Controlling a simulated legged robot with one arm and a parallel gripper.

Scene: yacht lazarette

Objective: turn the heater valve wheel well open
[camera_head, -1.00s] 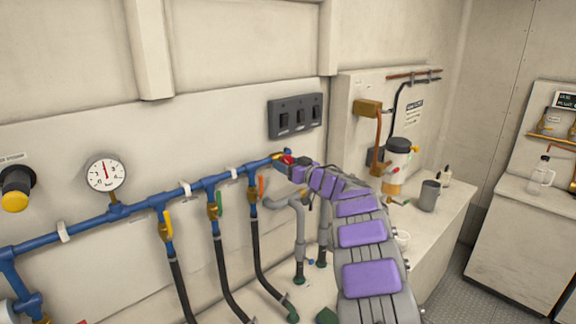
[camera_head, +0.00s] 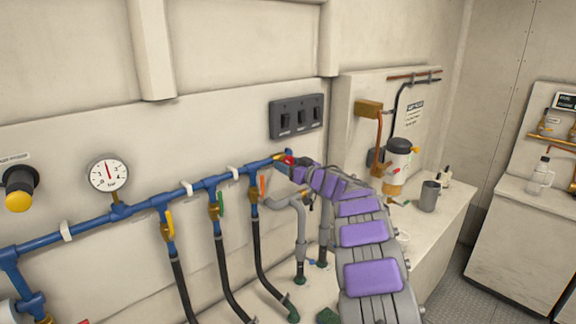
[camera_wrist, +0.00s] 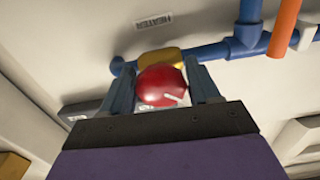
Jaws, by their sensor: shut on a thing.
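The red heater valve wheel (camera_wrist: 162,86) sits between the two fingers of my gripper (camera_wrist: 162,90) in the wrist view, with a finger against each side. A white mark shows at its lower right. The brass valve body (camera_wrist: 161,57) is behind it on the blue pipe, and a HEATER label (camera_wrist: 154,20) is on the wall. In the head view a bit of red wheel (camera_head: 288,160) shows at the pipe's right end, mostly hidden by my gripper (camera_head: 292,164). My gripper is shut on the wheel.
The blue pipe (camera_head: 140,207) runs along the wall with several branches, an orange lever (camera_head: 262,187) close left of my gripper, and black hoses below. A switch panel (camera_head: 296,117) is just above. A grey pipe (camera_head: 300,232) stands below. A counter with a mug (camera_head: 429,196) is right.

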